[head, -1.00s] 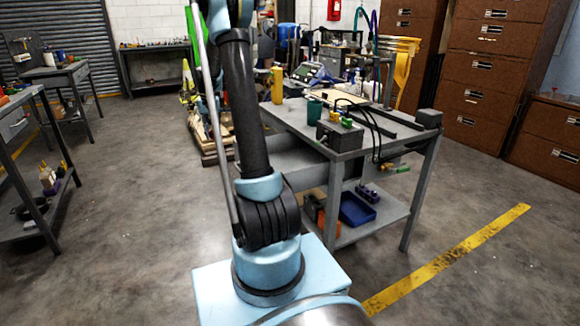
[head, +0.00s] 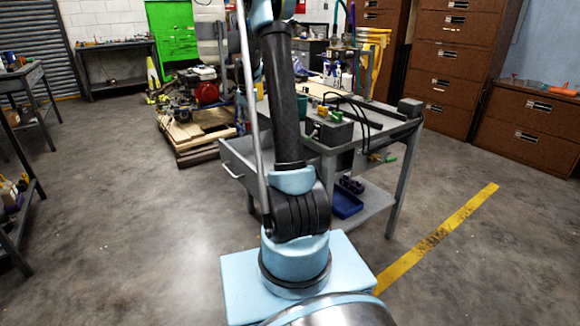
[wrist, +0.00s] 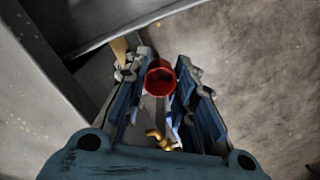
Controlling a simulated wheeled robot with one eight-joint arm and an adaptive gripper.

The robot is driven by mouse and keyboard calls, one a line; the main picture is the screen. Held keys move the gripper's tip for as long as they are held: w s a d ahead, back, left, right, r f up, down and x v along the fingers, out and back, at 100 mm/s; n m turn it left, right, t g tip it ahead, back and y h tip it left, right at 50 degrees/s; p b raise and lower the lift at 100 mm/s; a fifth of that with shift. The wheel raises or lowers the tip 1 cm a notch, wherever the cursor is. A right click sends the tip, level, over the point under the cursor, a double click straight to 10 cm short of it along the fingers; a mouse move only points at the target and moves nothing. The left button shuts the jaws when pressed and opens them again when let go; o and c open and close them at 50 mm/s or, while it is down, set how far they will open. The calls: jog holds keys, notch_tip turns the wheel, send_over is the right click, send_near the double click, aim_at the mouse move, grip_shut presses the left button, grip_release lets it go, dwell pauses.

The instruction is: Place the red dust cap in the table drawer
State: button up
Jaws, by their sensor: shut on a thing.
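In the wrist view, my gripper (wrist: 158,85) is shut on the red dust cap (wrist: 160,80), which sits between the fingertips with its round face showing. In the head view the gripper and cap are out of frame, above the top edge. The grey work table (head: 385,127) stands just beyond my arm. Its drawer (head: 262,190) is pulled out toward the left, with a pale handle (head: 232,172) on its front. My arm hides part of the drawer, and its inside is barely visible. Grey metal panels lie at the left of the wrist view.
A dark box (head: 330,130), hoses and a green cup (head: 301,106) crowd the tabletop. A blue bin (head: 345,203) is on the lower shelf. A pallet (head: 190,130) stands behind the drawer.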

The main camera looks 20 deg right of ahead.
jog(key=shift+d, duration=0.3)
jog(key=s+n, duration=0.2)
jog(key=n, duration=1.8)
send_over(258, 163)
jog(key=shift+f, duration=4.85)
jog(key=o, duration=0.7)
jog(key=shift+f, duration=0.1)
